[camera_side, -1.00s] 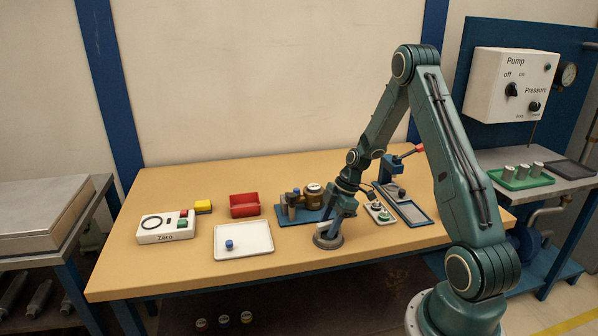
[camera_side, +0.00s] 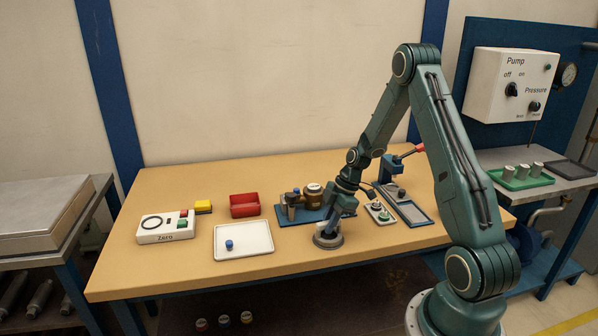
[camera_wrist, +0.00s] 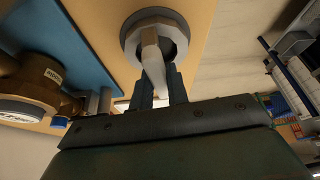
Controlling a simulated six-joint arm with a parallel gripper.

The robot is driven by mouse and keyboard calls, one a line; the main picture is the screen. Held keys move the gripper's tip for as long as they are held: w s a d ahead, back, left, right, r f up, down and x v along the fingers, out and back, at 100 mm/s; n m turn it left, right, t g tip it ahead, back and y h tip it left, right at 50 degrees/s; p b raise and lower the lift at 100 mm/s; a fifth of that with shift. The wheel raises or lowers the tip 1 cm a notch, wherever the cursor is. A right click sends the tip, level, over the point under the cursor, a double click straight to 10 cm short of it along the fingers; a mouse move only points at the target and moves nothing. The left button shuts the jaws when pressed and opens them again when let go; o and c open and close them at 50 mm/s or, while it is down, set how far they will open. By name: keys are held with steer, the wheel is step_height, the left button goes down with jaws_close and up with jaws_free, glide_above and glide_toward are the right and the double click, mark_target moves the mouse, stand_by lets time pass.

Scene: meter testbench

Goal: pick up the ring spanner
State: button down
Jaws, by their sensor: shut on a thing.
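The ring spanner (camera_wrist: 153,62) shows in the wrist view as a pale handle rising from a round grey stand (camera_wrist: 138,20). In the side view, the stand (camera_side: 327,241) is near the front of the bench. My gripper (camera_wrist: 159,80) is shut on the spanner's handle, with one dark finger on each side of it. In the side view, my gripper (camera_side: 329,226) is low, just above the stand. The spanner's lower end is hidden at the stand, and I cannot tell whether it is clear of it.
A brass meter (camera_side: 313,196) on a blue mat (camera_side: 290,217) stands close behind my gripper. A white tray (camera_side: 255,250), red bin (camera_side: 244,206) and Zero box (camera_side: 165,231) are to the left. A small plate with parts and a blue-framed tray (camera_side: 416,216) are to the right.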

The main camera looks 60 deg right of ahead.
step_height(320, 180, up, 20)
stand_by(0.6)
steer(key=shift+f, duration=0.15)
steer(key=c, duration=2)
jaws_free()
jaws_close()
steer(key=w+d+f+n, duration=0.1)
steer(key=w+d+f, duration=0.6)
steer(key=w+d, duration=0.4)
steer(key=shift+w+d+g, duration=0.3)
steer(key=shift+m, duration=0.4)
